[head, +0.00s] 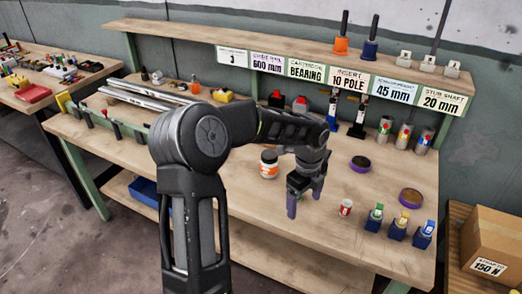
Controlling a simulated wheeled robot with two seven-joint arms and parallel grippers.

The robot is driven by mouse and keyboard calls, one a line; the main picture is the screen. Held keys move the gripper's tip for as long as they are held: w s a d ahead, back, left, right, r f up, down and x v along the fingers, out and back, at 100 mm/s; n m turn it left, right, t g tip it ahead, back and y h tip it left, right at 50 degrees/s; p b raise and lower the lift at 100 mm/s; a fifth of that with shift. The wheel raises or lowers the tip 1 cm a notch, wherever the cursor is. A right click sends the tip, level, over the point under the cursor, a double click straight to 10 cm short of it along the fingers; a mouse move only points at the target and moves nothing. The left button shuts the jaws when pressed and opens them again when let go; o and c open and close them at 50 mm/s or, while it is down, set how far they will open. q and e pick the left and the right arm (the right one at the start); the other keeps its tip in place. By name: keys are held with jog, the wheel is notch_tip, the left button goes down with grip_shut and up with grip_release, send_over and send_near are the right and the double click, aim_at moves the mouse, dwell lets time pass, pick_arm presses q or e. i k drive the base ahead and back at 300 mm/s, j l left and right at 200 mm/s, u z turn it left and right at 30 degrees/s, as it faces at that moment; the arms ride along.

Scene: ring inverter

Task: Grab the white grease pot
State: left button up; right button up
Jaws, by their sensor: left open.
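The white grease pot (268,170) stands upright on the wooden workbench (334,240). My right gripper is out of view.
A small red and white can (346,207) stands right of my gripper. A labelled shelf (300,50) runs along the back.

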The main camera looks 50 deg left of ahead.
aim_at(268, 171)
jog(key=i+j, duration=0.1)
jog(key=j, duration=0.3)
jog(key=i+j, duration=0.15)
jog(key=j, duration=0.25)
jog(key=i+j, duration=0.1)
jog(key=j, duration=0.3)
